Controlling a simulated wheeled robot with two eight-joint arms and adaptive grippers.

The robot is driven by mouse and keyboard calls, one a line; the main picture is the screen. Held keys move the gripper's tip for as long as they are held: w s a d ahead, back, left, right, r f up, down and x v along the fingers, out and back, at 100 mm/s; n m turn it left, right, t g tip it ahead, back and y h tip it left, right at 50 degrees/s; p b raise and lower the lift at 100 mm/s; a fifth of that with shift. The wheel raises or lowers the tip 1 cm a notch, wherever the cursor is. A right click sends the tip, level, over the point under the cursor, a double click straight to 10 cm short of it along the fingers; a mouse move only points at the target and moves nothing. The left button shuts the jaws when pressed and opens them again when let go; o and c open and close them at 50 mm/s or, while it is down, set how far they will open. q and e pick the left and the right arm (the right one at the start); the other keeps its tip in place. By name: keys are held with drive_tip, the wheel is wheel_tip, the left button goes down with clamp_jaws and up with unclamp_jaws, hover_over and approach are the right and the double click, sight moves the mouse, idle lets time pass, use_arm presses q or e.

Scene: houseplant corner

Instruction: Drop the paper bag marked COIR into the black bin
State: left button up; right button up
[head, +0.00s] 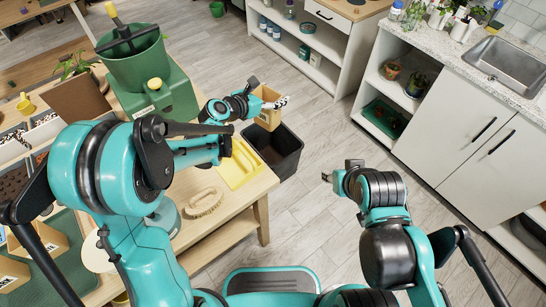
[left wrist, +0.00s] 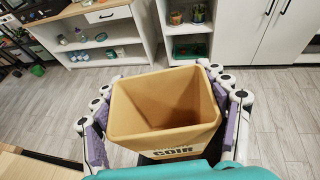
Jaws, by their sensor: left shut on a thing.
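The tan paper bag (head: 267,112) is in my left gripper (head: 264,98), off the right edge of the wooden table. The left wrist view shows the bag (left wrist: 165,105) from above, its open mouth up and COIR printed on its near side. Purple-padded fingers press on both of its sides. The black bin (head: 287,163) stands on the floor beside the table; the bag overlaps its far edge in the head view. A dark strip below the bag in the left wrist view is mostly hidden. My right gripper (head: 327,177) is apart, right of the bin; its jaws are too small to read.
On the table are a yellow tray (head: 240,167), a brush (head: 204,202) and a green machine with a hopper (head: 137,65). White cabinets with a sink (head: 510,65) stand at the right, a white shelf unit (head: 325,38) at the back. The floor between is clear.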

use_arm(q)
wheel_tip(320, 180, down, 5)
drive_tip(key=b, duration=0.3)
drive_tip(key=o, duration=1.9)
drive_tip(key=shift+c, duration=0.2)
drive_tip(key=v, duration=1.2)
